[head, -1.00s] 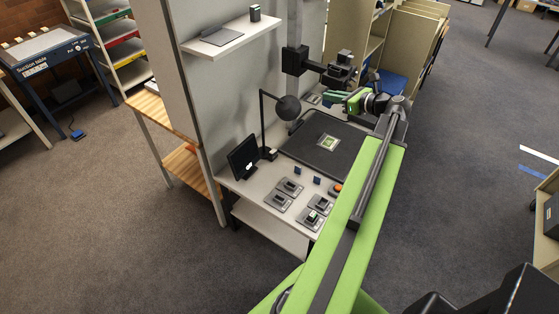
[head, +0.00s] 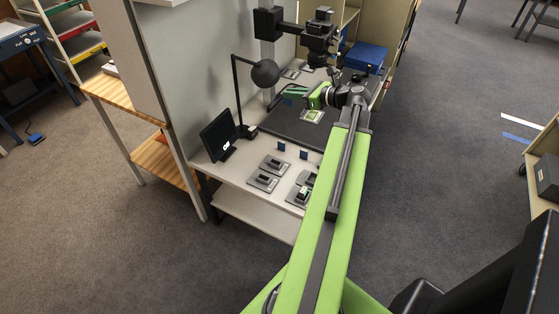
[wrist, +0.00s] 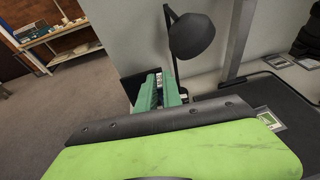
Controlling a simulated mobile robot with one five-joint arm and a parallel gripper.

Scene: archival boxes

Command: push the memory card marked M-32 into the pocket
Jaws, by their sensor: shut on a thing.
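My gripper (head: 306,95) is at the end of the green arm, above the dark mat on the bench. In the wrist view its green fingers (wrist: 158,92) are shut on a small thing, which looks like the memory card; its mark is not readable. Two small dark blue cards (head: 281,146) (head: 303,154) stand upright on the bench, nearer than the mat. Several grey plates with dark raised blocks (head: 273,165) (head: 262,181) lie at the bench's near end; one (head: 302,195) has a greenish part. I cannot tell which holds the pocket. My arm hides part of them.
A black lamp (head: 264,73) and a small screen (head: 219,137) stand along the bench's wall side. A camera stand (head: 318,40) rises over the mat (head: 275,123). A green-and-white print (head: 313,116) lies on the mat. A blue box (head: 366,58) is beyond.

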